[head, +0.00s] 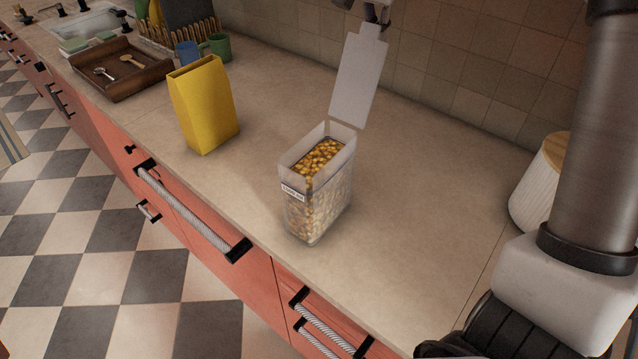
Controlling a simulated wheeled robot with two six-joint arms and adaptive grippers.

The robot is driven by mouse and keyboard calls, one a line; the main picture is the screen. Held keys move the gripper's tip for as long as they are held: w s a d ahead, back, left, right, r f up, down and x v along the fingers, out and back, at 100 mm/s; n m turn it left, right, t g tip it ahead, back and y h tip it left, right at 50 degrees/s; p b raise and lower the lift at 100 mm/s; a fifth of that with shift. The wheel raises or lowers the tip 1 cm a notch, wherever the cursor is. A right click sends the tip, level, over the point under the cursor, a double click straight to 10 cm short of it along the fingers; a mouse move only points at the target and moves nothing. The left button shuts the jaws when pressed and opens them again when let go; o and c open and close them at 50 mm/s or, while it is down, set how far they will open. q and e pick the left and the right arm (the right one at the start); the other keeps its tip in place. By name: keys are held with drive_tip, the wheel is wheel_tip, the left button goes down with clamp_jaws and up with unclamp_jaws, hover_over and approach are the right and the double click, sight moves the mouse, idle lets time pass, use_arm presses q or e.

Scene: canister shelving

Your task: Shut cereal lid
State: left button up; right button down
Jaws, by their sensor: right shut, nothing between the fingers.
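The cereal container (318,205) is a clear upright box full of golden cereal, with a small label on its front. It stands on the counter near the middle of the head view. Its pale lid (358,80) is open, hinged at the far right rim and standing steeply up, leaning slightly back. My right gripper (374,15) shows only in part at the top edge, shut and empty, right at the lid's upper end. I cannot tell whether it touches the lid. My left gripper is not in view.
A yellow box (203,105) stands left of the container. Farther left are a wooden tray (122,78) with utensils, a blue mug (188,54) and a green mug (219,46). A white canister with a wooden top (541,185) stands at the right. The counter around the container is clear.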

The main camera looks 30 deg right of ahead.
sight(366, 43)
drive_tip(key=shift+a, duration=0.1)
drive_tip(key=shift+s+a+r, duration=0.2)
drive_tip(key=shift+a+r, duration=0.1)
drive_tip(key=shift+a, duration=0.3)
drive_tip(key=shift+s+a+r, duration=0.1)
drive_tip(key=shift+a, duration=0.1)
drive_tip(key=shift+s+a+r, duration=0.1)
drive_tip(key=shift+s+a, duration=0.1)
drive_tip(key=shift+a, duration=0.35)
drive_tip(key=shift+s+a+r, duration=0.1)
drive_tip(key=shift+s+a, duration=0.1)
drive_tip(key=shift+a, duration=0.35)
drive_tip(key=a, duration=0.1)
drive_tip(key=s+a, duration=0.1)
drive_tip(key=a, duration=0.1)
drive_tip(key=a+r, duration=0.1)
drive_tip(key=shift+s+a, duration=0.15)
drive_tip(key=shift+s, duration=0.1)
drive_tip(key=shift+f, duration=0.1)
